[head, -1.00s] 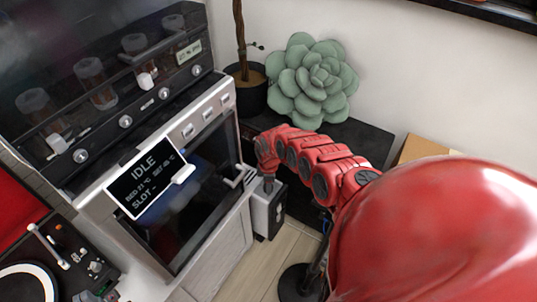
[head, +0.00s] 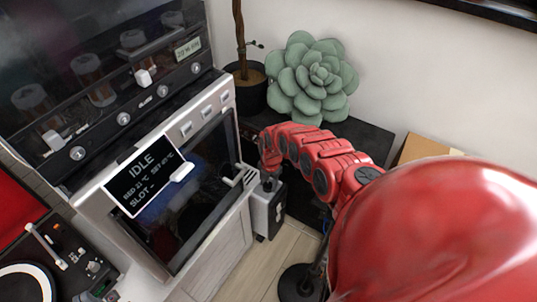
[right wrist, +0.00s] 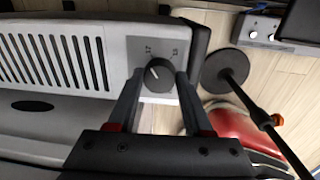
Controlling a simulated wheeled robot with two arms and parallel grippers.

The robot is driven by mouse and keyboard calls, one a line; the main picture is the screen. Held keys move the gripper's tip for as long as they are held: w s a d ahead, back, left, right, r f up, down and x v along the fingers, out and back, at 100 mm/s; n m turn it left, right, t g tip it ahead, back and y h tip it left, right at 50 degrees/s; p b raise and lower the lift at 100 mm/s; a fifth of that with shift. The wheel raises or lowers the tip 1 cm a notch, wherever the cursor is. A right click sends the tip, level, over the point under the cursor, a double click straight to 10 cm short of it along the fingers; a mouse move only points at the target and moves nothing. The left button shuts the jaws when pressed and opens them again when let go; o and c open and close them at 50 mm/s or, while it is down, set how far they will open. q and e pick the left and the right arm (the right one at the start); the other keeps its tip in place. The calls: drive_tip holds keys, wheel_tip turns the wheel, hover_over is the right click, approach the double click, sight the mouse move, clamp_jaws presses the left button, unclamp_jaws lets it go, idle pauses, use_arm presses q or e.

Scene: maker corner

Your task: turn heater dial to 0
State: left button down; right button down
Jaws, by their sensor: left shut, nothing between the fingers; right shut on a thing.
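The heater (head: 262,214) is a small pale box with dark ends, standing on the floor beside the printer cabinet in the head view. In the right wrist view its slotted top (right wrist: 110,55) lies across the upper left. Its dial (right wrist: 158,76) is a round black knob with a light pointer mark, on a grey panel with small numbers that I cannot read surely. My right gripper (right wrist: 160,80) is shut on the dial, one finger on each side. In the head view my right gripper (head: 269,180) points down at the heater's top and hides the dial. My left gripper is not in view.
The printer cabinet (head: 228,240) with an "IDLE" screen (head: 143,175) stands close left of the heater. A black low shelf (head: 362,138) with a green succulent-shaped cushion (head: 312,80) is behind. A stand with a round black base (right wrist: 222,72) is close right of the heater.

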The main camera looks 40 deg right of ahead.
sight(271, 185)
drive_tip(key=n+b, duration=0.1)
drive_tip(key=n, duration=0.3)
drive_tip(key=shift+f+n, duration=0.1)
drive_tip(key=shift+n, duration=0.2)
drive_tip(key=shift+n+b, duration=0.55)
drive_tip(key=shift+n, duration=1.35)
drive_tip(key=shift+c, duration=1.6)
unclamp_jaws()
wheel_tip(271, 185, up, 18)
drive_tip(key=p, duration=0.5)
drive_tip(key=shift+s+d+f, duration=0.15)
drive_tip(key=shift+d+f, duration=0.1)
drive_tip(key=shift+d, duration=0.2)
